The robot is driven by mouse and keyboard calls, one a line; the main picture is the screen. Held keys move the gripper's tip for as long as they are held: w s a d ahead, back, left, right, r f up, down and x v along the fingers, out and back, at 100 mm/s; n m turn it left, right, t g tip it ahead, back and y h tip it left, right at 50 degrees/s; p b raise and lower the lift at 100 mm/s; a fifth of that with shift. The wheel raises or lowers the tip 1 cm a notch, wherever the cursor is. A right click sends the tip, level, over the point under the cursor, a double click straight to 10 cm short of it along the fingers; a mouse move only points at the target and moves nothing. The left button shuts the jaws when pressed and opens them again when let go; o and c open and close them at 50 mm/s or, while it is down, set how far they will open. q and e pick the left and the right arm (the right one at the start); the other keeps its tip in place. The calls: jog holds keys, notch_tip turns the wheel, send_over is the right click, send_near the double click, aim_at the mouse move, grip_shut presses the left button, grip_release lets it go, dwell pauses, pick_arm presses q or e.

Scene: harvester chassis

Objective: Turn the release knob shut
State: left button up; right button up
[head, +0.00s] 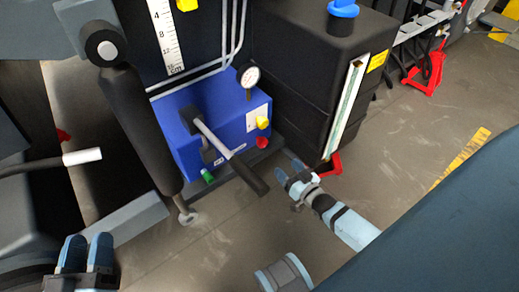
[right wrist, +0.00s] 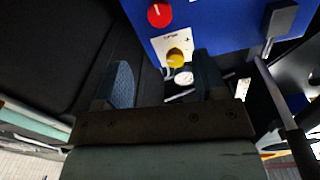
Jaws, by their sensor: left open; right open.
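A blue valve block (head: 187,134) carries a yellow knob (head: 263,122) on a white label plate and a red knob (head: 261,143) below it. Its label is too small to read, so I cannot tell for sure which is the release knob. In the right wrist view the yellow knob (right wrist: 177,60) shows between my fingers, beyond their tips, with the red knob (right wrist: 160,15) above it. My right gripper (head: 289,170) is open and empty, to the lower right of both knobs and apart from them. My left gripper (head: 88,240) is open and empty at the lower left.
A black-gripped lever (head: 248,174) sticks out of the block toward me. A gauge (head: 249,77) stands above the block and a green knob (head: 207,176) sits low left. A black tank (head: 310,75) rises close on the right. A dark cylinder (head: 140,125) stands left.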

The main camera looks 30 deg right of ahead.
aim_at(264, 145)
jog(key=w+b, duration=0.1)
jog(key=w, duration=0.3)
jog(key=w+b, duration=0.2)
jog(key=w, duration=0.3)
jog(key=w+b, duration=0.1)
jog(key=w, duration=0.3)
jog(key=shift+w+a, duration=0.35)
jog(key=shift+w, duration=0.05)
pick_arm(q)
notch_tip(264, 145, down, 7)
jog(key=g, duration=0.2)
jog(key=shift+d+r+m+g, duration=0.2)
jog(key=shift+d+m+g, duration=0.1)
jog(key=shift+g, duration=0.1)
pick_arm(e)
jog(key=c, duration=0.9)
